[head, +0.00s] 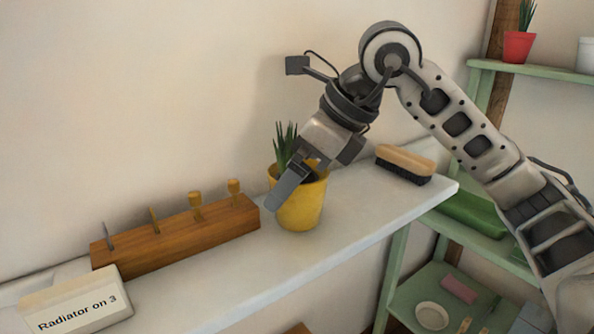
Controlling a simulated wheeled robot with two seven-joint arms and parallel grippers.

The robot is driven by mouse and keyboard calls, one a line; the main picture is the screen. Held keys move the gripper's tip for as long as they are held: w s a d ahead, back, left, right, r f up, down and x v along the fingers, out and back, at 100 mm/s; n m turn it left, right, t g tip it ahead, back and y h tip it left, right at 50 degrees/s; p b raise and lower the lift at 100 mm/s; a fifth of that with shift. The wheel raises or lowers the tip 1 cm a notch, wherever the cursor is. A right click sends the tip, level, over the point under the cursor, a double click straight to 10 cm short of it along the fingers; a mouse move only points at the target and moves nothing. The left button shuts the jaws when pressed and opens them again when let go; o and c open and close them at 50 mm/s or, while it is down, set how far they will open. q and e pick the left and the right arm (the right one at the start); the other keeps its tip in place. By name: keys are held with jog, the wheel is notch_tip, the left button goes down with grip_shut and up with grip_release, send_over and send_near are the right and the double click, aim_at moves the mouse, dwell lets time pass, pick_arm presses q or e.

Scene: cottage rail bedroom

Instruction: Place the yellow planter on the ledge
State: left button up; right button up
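The yellow planter (300,207) stands upright on the pale ledge (350,227), with a spiky green plant rising from it. My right gripper (291,190) comes in from the right and reaches down over the planter's near rim. One finger shows in front of the planter's upper wall. The other finger is not clearly visible, so I cannot tell whether the gripper holds the rim. My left gripper is not in view.
A wooden block (180,235) with several upright pegs stands left of the planter. A sign (75,302) reading "Radiator on 3" is at the front left. A brush (404,164) lies to the right. A green shelf unit (400,270) stands beyond the ledge's right end.

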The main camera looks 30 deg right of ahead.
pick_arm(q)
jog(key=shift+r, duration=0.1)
pick_arm(e)
jog(key=shift+r, duration=0.1)
jog(key=shift+s+d+r, duration=0.1)
jog(key=shift+r, duration=0.25)
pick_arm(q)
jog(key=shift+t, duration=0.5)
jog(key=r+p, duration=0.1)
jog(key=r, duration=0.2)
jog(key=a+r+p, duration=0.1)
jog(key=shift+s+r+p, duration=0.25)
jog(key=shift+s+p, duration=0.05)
pick_arm(e)
jog(key=v, duration=1.1)
jog(key=shift+s+d+r, duration=0.1)
jog(key=shift+d+r, duration=0.05)
